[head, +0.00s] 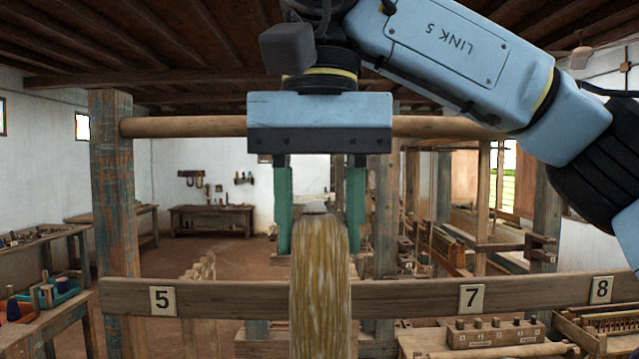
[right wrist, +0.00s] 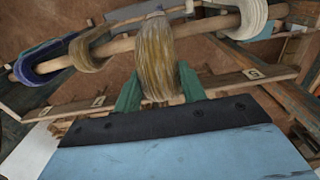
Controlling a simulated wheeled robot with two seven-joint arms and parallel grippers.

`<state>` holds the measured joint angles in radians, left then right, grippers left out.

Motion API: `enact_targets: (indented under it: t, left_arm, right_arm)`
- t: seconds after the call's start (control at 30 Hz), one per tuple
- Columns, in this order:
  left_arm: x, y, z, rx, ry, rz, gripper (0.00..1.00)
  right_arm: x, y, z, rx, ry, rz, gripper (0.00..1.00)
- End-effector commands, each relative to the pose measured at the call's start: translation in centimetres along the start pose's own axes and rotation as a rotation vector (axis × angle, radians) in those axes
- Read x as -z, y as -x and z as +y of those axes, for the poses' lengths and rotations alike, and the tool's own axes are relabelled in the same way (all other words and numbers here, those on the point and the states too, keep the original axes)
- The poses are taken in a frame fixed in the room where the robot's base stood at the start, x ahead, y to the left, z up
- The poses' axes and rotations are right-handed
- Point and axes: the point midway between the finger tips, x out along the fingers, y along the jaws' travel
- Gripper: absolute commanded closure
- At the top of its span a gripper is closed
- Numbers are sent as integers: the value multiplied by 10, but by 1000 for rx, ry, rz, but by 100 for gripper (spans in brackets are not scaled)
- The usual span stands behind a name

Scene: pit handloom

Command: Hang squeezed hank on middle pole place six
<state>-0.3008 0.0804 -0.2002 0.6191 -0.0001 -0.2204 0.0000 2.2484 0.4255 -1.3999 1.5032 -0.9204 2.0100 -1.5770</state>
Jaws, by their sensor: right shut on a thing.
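The hank (head: 320,290) is a yellow-brown bundle of yarn with a pale top, hanging down in the middle of the head view. My right gripper (head: 319,240) points down with its two green fingers shut on the hank's upper part. In the right wrist view the hank (right wrist: 157,60) shows between the fingers, in front of a wooden pole (right wrist: 120,45). I cannot tell whether the hank touches this pole. A wooden board (head: 400,299) carries number plates 5 (head: 163,300), 7 (head: 472,298) and 8 (head: 601,290); the hank covers the stretch between 5 and 7. My left gripper is not in view.
A higher wooden pole (head: 185,127) runs behind my right gripper from a worn post (head: 113,190). In the right wrist view, blue (right wrist: 42,60), brown (right wrist: 88,50) and white (right wrist: 248,17) hanks hang on the pole. A wooden block with small plates (head: 495,332) sits at lower right.

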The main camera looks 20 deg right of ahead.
Motion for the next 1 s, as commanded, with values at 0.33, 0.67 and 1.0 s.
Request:
enact_targets:
  t: [0.33,0.67,1.0]
  left_arm:
    - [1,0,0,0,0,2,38]
    - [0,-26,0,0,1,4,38]
    - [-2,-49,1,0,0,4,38]
  right_arm:
    - [0,-36,0,3,1,-2,79]
    - [0,-71,0,2,0,0,79]
    - [0,-106,0,1,-1,-1,79]
